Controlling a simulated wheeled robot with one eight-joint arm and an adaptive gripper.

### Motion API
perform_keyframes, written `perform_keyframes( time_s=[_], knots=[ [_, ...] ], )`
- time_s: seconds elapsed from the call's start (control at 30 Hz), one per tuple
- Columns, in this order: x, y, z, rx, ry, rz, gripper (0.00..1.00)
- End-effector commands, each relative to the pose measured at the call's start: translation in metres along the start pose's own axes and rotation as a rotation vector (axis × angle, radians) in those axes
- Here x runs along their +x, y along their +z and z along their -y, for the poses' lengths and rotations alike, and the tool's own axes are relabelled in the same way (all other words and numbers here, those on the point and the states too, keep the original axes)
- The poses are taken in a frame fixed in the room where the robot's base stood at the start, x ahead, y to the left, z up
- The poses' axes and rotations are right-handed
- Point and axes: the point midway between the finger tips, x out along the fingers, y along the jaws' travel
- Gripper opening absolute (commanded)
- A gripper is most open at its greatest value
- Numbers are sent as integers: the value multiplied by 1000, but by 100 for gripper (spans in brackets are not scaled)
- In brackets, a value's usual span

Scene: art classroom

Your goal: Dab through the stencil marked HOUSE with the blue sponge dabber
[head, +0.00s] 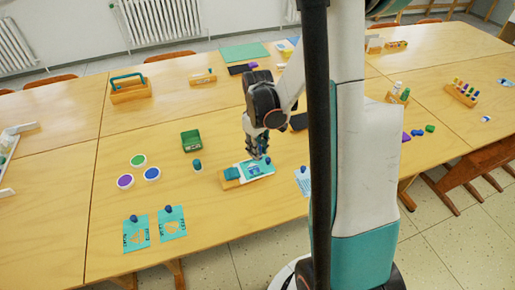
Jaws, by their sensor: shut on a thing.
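My gripper (257,154) points down over a teal stencil (262,168), which lies on a pale wooden board. Its jaws are shut at a small dark blue knob (267,160) by the stencil's far edge; the fingers partly hide the hold. A bluish-purple patch shows in the stencil's middle. Two more teal stencils with blue knobs, a left one (135,233) and a right one (172,223), lie at the front left. The lettering is too small to read, so I cannot tell which is HOUSE.
Green (138,160), purple (125,181) and blue (152,173) paint pots stand at left. A green tray (191,146) is behind the upright piece. A teal block (231,173) sits on the board's left end. A light blue sheet (302,184) is partly hidden by my arm.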

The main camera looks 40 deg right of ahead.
Motion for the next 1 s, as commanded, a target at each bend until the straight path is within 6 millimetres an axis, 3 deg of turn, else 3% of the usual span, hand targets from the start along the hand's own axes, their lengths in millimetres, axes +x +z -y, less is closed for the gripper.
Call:
perform_keyframes(
  time_s=[0.37, 1.0],
  knots=[
    [6, -2, -1, 0, 0, 0, 3],
    [58, -20, -9, 0, 1, 1, 3]
  ],
)
